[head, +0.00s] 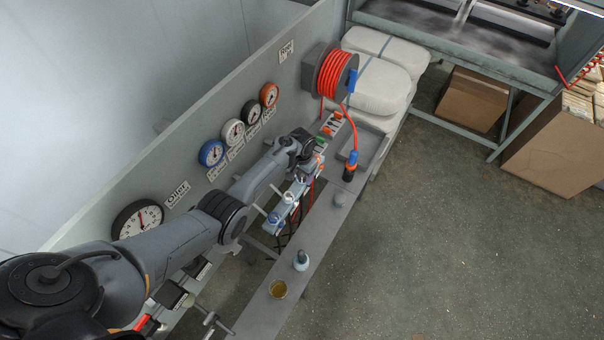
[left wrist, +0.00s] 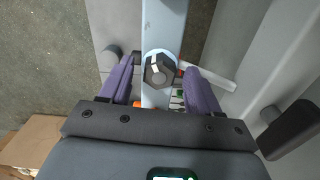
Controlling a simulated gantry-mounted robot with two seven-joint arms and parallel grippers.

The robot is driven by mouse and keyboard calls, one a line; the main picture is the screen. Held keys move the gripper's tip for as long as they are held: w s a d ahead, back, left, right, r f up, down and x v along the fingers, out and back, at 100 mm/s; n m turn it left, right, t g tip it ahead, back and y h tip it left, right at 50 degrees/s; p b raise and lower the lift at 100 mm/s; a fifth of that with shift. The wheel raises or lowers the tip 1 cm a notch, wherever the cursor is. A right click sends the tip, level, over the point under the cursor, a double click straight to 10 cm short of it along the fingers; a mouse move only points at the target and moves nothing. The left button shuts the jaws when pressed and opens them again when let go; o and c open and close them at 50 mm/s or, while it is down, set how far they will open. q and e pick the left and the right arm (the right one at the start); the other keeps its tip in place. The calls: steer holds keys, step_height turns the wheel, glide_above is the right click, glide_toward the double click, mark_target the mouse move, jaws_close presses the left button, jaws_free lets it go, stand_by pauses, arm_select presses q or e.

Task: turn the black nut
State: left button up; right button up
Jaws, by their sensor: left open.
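The black nut (left wrist: 159,72) shows in the left wrist view, a dark hexagonal piece with a pale mark on it, on a light blue-grey bar (left wrist: 163,25). My left gripper (left wrist: 161,68) is open, with one purple finger on each side of the nut. I cannot tell whether either finger touches it. In the head view my left gripper (head: 312,161) is over the far end of the valve row, and I cannot make out the nut there. My right gripper is not in view.
A red hose reel (head: 335,73) and gauges (head: 211,153) are on the wall panel. A white handle (left wrist: 218,79) is close to one finger.

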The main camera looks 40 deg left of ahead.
mark_target(302, 176)
arm_select(q)
steer(key=shift+r, duration=0.15)
steer(key=shift+r, duration=0.35)
step_height(302, 176, up, 10)
steer(key=p, duration=0.1)
steer(key=shift+f, duration=0.1)
stand_by(0.3)
